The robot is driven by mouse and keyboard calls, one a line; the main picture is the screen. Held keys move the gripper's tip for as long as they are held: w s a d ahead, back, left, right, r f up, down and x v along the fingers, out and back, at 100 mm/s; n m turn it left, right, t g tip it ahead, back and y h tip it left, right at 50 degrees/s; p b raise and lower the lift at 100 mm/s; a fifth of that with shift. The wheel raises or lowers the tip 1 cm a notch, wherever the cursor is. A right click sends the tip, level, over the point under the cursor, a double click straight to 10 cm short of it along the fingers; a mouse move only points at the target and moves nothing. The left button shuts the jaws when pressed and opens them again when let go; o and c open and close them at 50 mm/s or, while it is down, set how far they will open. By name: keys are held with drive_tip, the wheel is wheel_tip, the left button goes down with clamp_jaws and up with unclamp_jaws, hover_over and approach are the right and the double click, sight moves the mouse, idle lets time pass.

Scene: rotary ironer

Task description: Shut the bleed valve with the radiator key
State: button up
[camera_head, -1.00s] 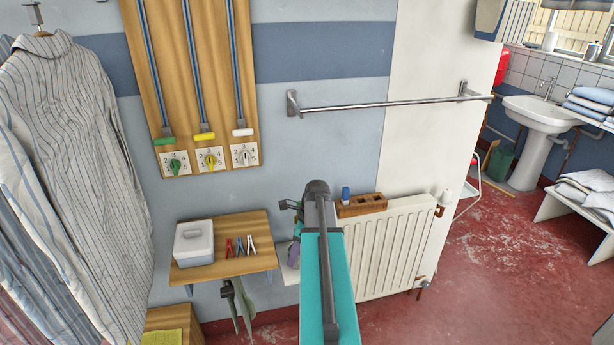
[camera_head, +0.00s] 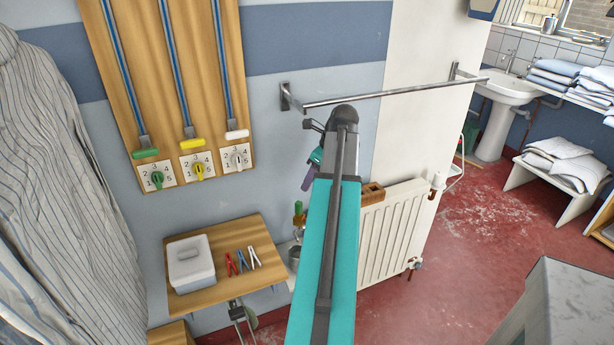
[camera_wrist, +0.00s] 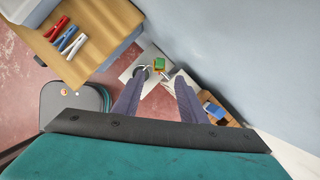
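The white radiator (camera_head: 392,235) stands against the wall, right of my arm. A wooden block with holes (camera_head: 372,193) sits on its top edge, partly behind my arm. In the wrist view, a small blue piece (camera_wrist: 214,110) stands in that block (camera_wrist: 232,122); I cannot tell if it is the radiator key. The bleed valve cannot be made out. My gripper (camera_wrist: 162,75) is open, its two dark fingers apart with nothing between them. In the head view it (camera_head: 314,140) is in front of the wall, above and left of the block, mostly hidden by my arm.
A metal rail (camera_head: 400,92) crosses above the radiator.

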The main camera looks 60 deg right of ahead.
sight(299, 203)
drive_tip(key=shift+f, duration=0.1)
idle(0.3)
drive_tip(key=shift+p+x, duration=1.05)
drive_tip(key=shift+x, duration=5.75)
drive_tip(key=shift+c, duration=0.4)
clamp_jaws()
drive_tip(key=shift+a+m+p, duration=0.1)
drive_tip(key=shift+m+p, duration=0.3)
drive_tip(key=shift+m, duration=0.1)
